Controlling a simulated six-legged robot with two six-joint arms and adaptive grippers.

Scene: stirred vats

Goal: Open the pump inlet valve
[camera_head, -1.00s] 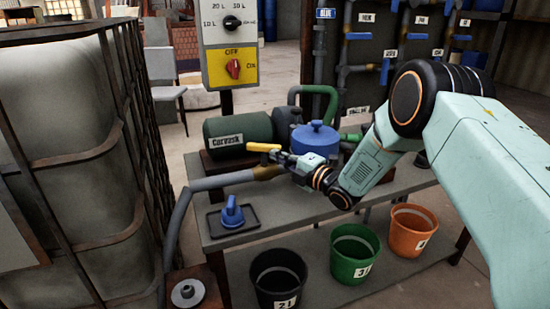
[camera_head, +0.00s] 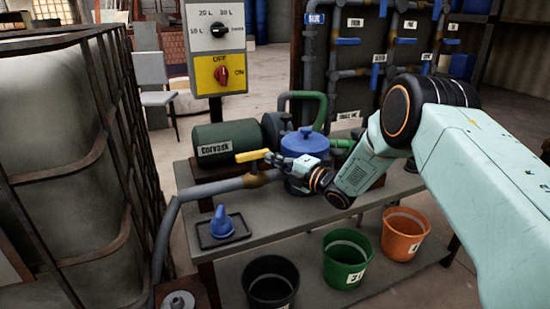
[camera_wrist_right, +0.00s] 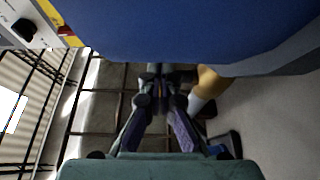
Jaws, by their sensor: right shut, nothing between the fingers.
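The pump inlet valve has a yellow lever handle (camera_head: 252,156) on a brass body (camera_head: 263,179), in line with the grey pipe before the pump. In the head view the lever points left. My right gripper (camera_head: 273,159) is at the lever's right end, in front of the blue-lidded part of the pump (camera_head: 310,142). Whether it touches the lever is unclear. In the right wrist view the fingers (camera_wrist_right: 153,84) are together with nothing between them. The brass-yellow body (camera_wrist_right: 207,81) shows just right of them. My left gripper is out of view.
A blue valve handle (camera_head: 222,222) lies on a dark tray on the bench. A green motor (camera_head: 222,147) stands behind the pipe. Black, green (camera_head: 346,258) and orange buckets stand below. A caged tank (camera_head: 60,160) blocks the left. A switch panel (camera_head: 219,72) stands behind.

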